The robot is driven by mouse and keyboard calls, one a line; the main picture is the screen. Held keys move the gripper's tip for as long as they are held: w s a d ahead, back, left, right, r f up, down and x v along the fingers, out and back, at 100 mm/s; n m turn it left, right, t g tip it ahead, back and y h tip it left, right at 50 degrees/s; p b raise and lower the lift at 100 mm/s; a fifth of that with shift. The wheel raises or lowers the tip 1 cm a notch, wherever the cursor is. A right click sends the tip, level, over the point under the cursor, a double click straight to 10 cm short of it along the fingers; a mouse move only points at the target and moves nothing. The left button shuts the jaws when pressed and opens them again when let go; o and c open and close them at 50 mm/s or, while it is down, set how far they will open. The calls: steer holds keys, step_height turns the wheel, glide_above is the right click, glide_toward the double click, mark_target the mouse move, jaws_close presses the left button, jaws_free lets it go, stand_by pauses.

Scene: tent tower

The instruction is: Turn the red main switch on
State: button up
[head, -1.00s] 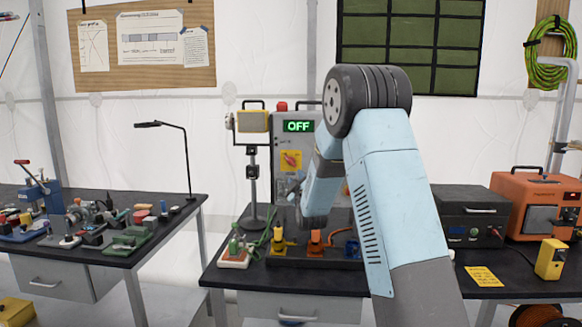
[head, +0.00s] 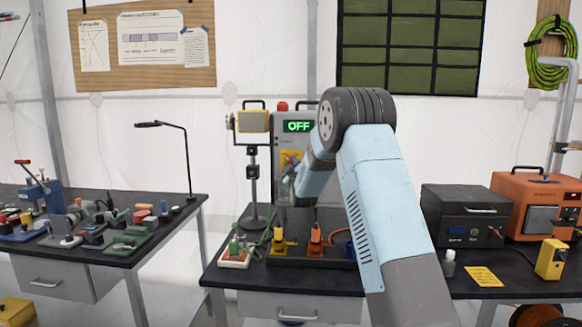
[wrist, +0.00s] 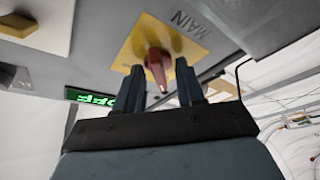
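The red main switch (wrist: 156,66) is a red handle on a yellow plate (wrist: 135,46) marked MAIN, on the grey cabinet. In the wrist view my gripper (wrist: 161,75) is open, with its two dark fingers apart and the red handle showing between their tips. I cannot tell whether the fingers touch the handle. In the head view the yellow plate (head: 291,156) is partly hidden by my gripper and wrist. The display (head: 298,126) above it reads OFF in green.
A black bench stands below the cabinet, with orange and yellow plugs (head: 315,240) on a strip. A lamp stand (head: 253,180) is left of the cabinet. A black box (head: 465,213) and an orange machine (head: 535,205) stand to the right.

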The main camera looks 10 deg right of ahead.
steer(key=shift+c, duration=0.2)
steer(key=shift+s+r, duration=0.1)
jaws_close()
steer(key=shift+a, duration=0.1)
steer(key=shift+m, duration=0.3)
steer(key=m+h, duration=0.2)
steer(key=m, duration=0.2)
steer(key=m+h, duration=0.2)
steer(key=m, duration=0.2)
steer(key=m+h, duration=0.2)
steer(key=m, duration=0.2)
steer(key=shift+a+m, duration=0.3)
steer(key=shift+a, duration=0.1)
steer(key=m+h, duration=0.1)
steer(key=m, duration=0.2)
steer(key=m+g+h, duration=0.1)
steer(key=m+h, duration=0.1)
steer(key=m, duration=0.1)
steer(key=shift+w+a+r+m+g+h, duration=0.1)
steer(key=shift+w+m+g+h, duration=0.1)
steer(key=shift+m+g+h, duration=0.15)
steer(key=shift+r+m+g+h, duration=0.1)
steer(key=shift+m+g+h, duration=0.35)
steer(key=shift+m, duration=0.9)
steer(key=shift+m+g+h, duration=0.2)
steer(key=shift+m+g, duration=0.3)
steer(key=shift+m, duration=1.1)
